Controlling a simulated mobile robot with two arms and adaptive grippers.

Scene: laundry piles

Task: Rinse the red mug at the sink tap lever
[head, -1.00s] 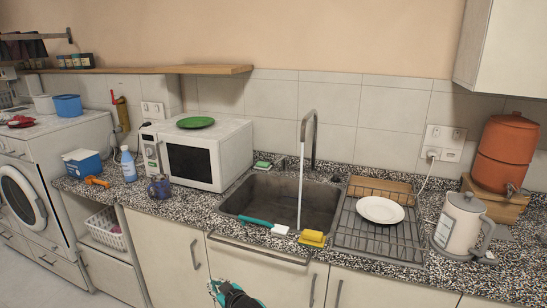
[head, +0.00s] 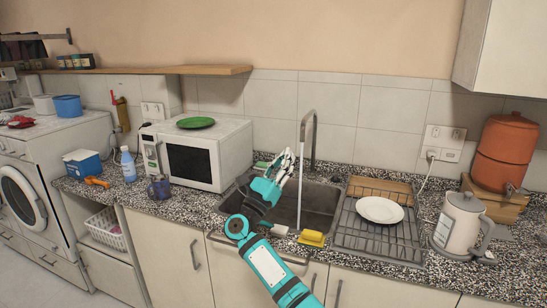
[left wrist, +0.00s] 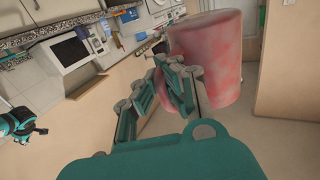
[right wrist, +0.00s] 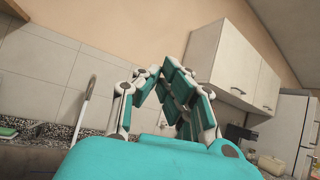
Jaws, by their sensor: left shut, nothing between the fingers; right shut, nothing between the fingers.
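The red mug (left wrist: 205,60), mottled pink-red, fills the upper middle of the left wrist view, just beyond my left gripper (left wrist: 172,72). The left fingers are together; I cannot tell whether they touch the mug. The mug is out of the head view. My right gripper (head: 287,158) is shut and empty above the back left of the sink (head: 322,196), left of the tap (head: 314,130). It also shows in the right wrist view (right wrist: 160,72), with the tap (right wrist: 88,95) to its left. A thin pale water stream falls from the spout. The tap lever is hidden behind the right gripper.
A yellow sponge (head: 312,238) and a brush lie on the sink's front edge. A rack (head: 372,235) with a white plate (head: 380,210) stands right of the sink.

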